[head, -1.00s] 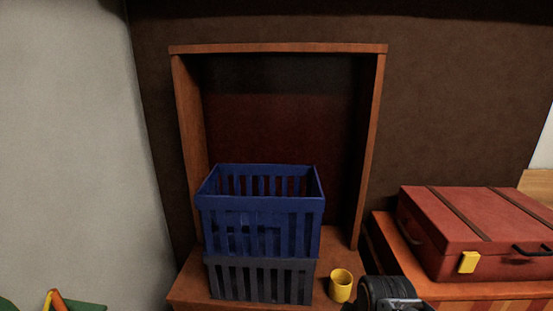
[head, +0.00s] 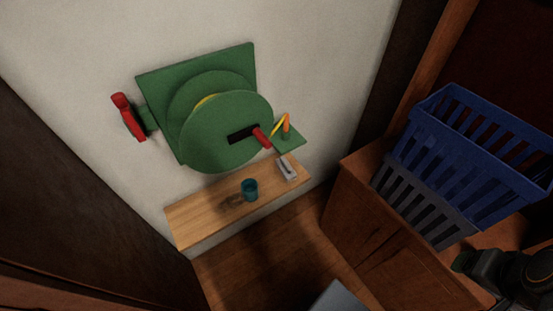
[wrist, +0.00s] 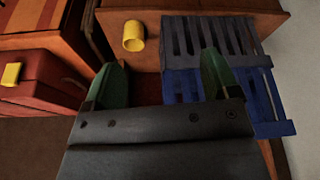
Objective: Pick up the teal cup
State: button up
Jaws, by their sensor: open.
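The teal cup (head: 250,189) stands upright on a light wooden shelf (head: 190,222) below a green wall reel, in the head view. It does not show in the wrist view. My gripper (wrist: 165,62) shows in the wrist view with its two green fingers spread apart and nothing between them. It is far from the teal cup, near the blue and grey crates and a yellow cup. My arm shows at the lower right of the head view.
A green reel (head: 225,130) with red handles sticks out above the shelf. A small grey object (head: 287,169) lies right of the cup. Stacked crates (head: 470,160) stand on a wooden cabinet (head: 360,210). The wrist view shows a yellow cup (wrist: 134,37) and a red suitcase (wrist: 45,88).

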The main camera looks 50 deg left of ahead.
aim_at(250, 187)
jog(key=u, duration=2.1)
jog(key=k, duration=0.4)
jog(key=u, duration=0.95)
jog(key=i, duration=0.65)
jog(key=z, duration=0.2)
